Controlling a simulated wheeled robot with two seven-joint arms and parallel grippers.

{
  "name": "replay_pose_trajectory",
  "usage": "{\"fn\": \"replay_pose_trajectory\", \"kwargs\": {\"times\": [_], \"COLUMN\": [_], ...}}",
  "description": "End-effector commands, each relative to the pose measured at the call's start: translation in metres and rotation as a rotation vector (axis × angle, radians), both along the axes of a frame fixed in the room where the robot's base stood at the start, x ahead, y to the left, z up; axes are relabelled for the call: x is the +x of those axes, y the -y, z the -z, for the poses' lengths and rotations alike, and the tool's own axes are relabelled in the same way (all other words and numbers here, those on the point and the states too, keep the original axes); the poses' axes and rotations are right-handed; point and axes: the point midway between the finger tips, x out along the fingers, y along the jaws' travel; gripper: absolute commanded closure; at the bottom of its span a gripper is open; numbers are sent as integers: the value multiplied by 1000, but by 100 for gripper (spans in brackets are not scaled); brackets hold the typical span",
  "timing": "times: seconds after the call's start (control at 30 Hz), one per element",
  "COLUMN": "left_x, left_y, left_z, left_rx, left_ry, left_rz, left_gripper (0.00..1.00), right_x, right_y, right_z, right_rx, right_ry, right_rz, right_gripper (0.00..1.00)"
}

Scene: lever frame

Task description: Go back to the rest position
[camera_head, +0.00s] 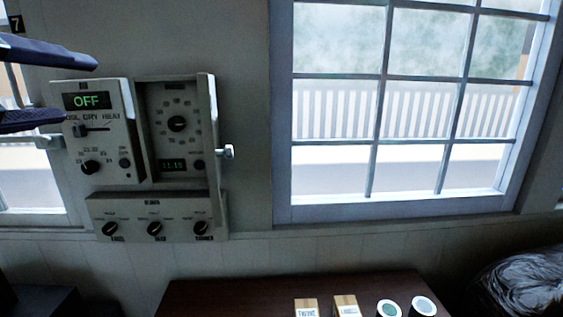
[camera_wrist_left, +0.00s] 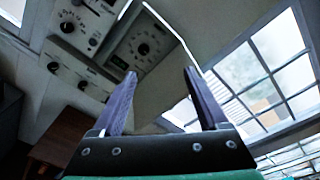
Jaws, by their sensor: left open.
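My left gripper (camera_head: 82,88) is at the upper left of the head view, its two dark fingers apart with nothing between them. In that view it is in front of the left edge of a wall control panel (camera_head: 98,150). The panel has a green "OFF" display (camera_head: 87,101), a lever in a slot (camera_head: 90,129) and a dial. In the left wrist view the gripper (camera_wrist_left: 160,75) also shows open and empty, with the panel (camera_wrist_left: 85,25) beyond it at the upper left. My right gripper is not in view.
Beside the panel is a framed box (camera_head: 176,125) with a dial, a clock display and a side knob (camera_head: 226,152). A three-knob box (camera_head: 157,215) is below. A window (camera_head: 415,105) fills the right. A dark table (camera_head: 230,295) with small boxes and round containers stands below.

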Motion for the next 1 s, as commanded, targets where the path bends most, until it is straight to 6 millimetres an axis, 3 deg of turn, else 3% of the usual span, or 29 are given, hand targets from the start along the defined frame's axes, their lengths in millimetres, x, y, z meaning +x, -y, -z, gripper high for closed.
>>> {"fn": "replay_pose_trajectory", "kwargs": {"times": [0.17, 0.37, 0.47, 0.57, 0.67, 0.77, 0.9, 1.0], "left_x": [24, 60, 81, 104, 125, 133, 111, 80], "left_y": [0, -2, -4, -5, -8, -10, -12, -11], "left_z": [23, 66, 98, 144, 212, 295, 410, 474], "left_rx": [-73, -213, -315, -457, -667, -915, -1250, -1431], "left_ry": [-60, -155, -213, -290, -390, -492, -608, -656], "left_rz": [33, 66, 72, 61, 10, -106, -371, -586], "left_gripper": [23, 23, 23, 23, 23, 23, 23, 23], "right_x": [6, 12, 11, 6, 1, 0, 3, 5], "right_y": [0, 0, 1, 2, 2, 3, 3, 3], "right_z": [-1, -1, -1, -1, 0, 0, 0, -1], "right_rx": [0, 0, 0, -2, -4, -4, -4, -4], "right_ry": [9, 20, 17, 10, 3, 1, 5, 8], "right_rz": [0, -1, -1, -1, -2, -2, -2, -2], "right_gripper": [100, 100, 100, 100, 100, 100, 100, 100]}}
